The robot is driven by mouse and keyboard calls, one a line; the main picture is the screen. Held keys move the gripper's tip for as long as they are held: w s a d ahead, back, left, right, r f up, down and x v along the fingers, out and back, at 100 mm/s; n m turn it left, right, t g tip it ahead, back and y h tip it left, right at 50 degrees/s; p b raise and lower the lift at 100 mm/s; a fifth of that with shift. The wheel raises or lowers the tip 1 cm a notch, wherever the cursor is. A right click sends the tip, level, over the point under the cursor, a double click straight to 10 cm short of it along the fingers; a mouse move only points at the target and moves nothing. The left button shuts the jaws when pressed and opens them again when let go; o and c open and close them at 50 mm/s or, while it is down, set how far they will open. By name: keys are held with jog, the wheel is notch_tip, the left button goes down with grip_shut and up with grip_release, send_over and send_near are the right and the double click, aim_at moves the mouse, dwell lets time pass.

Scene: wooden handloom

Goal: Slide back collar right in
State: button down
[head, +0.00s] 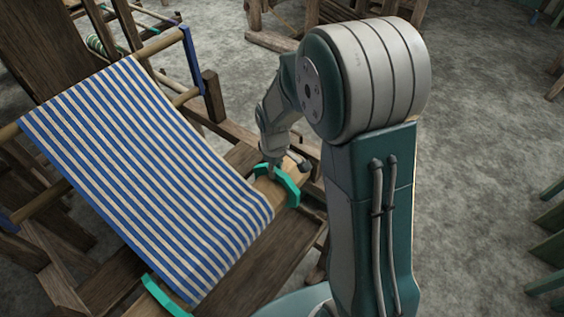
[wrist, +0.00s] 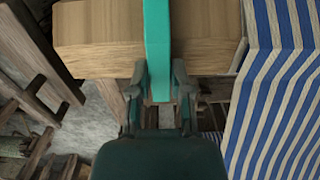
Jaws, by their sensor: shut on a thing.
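A teal collar (head: 288,186) sits around the wooden beam at the right edge of the striped cloth. In the wrist view the collar (wrist: 158,40) is an upright teal band across the pale wooden beam (wrist: 100,35). My gripper (wrist: 160,78) is shut on the collar's near edge, one finger on each side. In the head view my gripper (head: 271,170) reaches down to the collar from above, and my arm partly covers the area behind it. A second teal collar (head: 165,297) shows at the lower left end of the cloth, apart from my gripper.
Blue and cream striped cloth (head: 145,170) drapes over the loom to the left of the gripped collar; in the wrist view the cloth (wrist: 275,90) lies to its right, with a gap between. Dark loom timbers (head: 115,285) surround the beam. Grey floor (head: 470,170) is open at right.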

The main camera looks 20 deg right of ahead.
aim_at(262, 189)
jog(key=s+a, duration=0.1)
jog(key=a, duration=0.1)
jog(key=s+a, duration=0.2)
jog(key=shift+a, duration=0.1)
jog(key=c, duration=0.7)
grip_release()
jog(key=shift+s+f, duration=0.1)
jog(key=shift+o, duration=0.7)
jog(key=shift+a, duration=0.25)
jog(key=shift+d+r, duration=0.25)
jog(key=shift+r, duration=0.3)
notch_tip(262, 189, up, 11)
jog(key=shift+a, duration=0.3)
